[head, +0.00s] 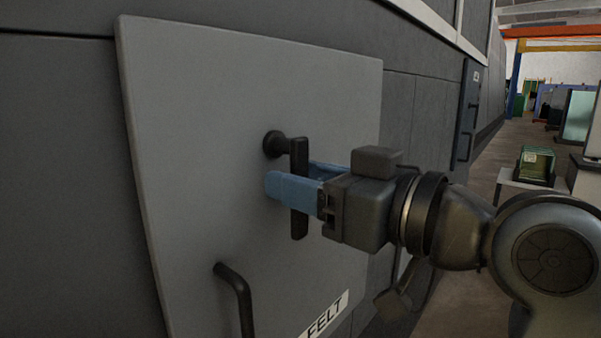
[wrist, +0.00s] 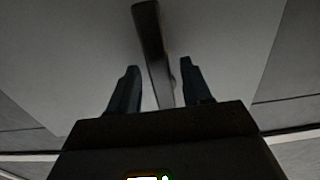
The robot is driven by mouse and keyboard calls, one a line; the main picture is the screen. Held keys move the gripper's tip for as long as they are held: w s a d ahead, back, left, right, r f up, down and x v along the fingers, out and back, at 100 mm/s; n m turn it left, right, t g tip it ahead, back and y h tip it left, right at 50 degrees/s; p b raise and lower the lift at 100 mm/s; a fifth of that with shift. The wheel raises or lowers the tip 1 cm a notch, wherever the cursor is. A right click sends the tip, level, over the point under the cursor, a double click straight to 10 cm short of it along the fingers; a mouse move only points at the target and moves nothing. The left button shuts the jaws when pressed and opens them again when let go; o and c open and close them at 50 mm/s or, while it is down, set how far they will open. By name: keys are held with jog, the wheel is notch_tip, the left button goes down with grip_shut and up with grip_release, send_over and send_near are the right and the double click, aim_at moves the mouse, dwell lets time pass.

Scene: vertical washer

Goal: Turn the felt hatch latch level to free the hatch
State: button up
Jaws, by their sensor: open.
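The felt hatch (head: 200,160) is a light grey panel in a dark grey machine wall, with a FELT label (head: 324,318) at its lower edge. Its latch (head: 299,222) is a black lever that hangs about upright from a round pivot at its upper left. My gripper (head: 292,176) has its blue fingers on either side of the lever, below the pivot. The jaws are open; whether a finger touches the lever is unclear.
A black pull handle (head: 238,295) stands out from the hatch below and left of the latch. Another dark door (head: 467,110) is farther along the wall. An aisle lies at right, with a bench bearing a green crate (head: 536,165).

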jog(key=shift+w+a, duration=0.25)
jog(key=shift+a, duration=0.15)
jog(key=shift+c, duration=0.3)
grip_shut()
